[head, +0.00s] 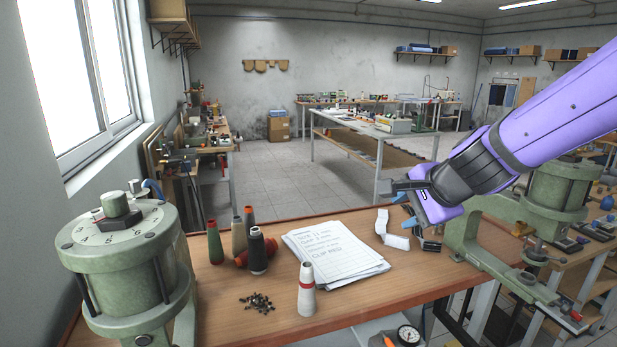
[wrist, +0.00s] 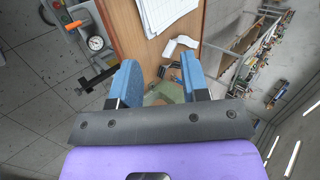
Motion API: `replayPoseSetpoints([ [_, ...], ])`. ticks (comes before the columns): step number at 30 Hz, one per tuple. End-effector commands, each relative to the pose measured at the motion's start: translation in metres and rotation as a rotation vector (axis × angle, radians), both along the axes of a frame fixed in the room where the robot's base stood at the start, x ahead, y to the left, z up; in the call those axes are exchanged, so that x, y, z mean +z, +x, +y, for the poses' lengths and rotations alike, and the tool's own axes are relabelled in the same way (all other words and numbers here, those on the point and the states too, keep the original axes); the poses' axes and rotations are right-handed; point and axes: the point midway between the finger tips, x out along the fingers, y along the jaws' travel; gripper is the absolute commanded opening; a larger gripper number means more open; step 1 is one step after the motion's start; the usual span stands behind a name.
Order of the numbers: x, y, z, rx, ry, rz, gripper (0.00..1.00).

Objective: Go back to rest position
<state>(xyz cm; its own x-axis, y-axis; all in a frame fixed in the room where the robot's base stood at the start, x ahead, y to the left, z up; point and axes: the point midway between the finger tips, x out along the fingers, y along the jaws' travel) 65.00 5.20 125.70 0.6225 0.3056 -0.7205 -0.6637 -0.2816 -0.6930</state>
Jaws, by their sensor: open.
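My purple arm reaches in from the upper right in the head view, and my gripper (head: 402,204) hangs above the right part of the wooden table (head: 345,310). In the wrist view my gripper (wrist: 158,85) shows two blue fingers spread apart with nothing held between them. Below and beyond the fingers are the table edge and part of a green machine (wrist: 168,92).
Two green pneumatic presses stand at the left (head: 130,265) and right (head: 480,235). Papers (head: 335,258), several thread cones (head: 250,240), a white-and-red cone (head: 307,290), dark small parts (head: 257,302) and a white bent piece (head: 390,232) lie on the table.

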Motion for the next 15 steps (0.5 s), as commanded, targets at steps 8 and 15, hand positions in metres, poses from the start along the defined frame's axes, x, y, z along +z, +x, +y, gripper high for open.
replayPoseSetpoints([
  [8,0.044,-0.082,-0.027,0.422,-0.328,-0.092,0.42],
  [15,0.057,-0.158,-0.071,0.709,-0.646,-0.075,0.42],
])
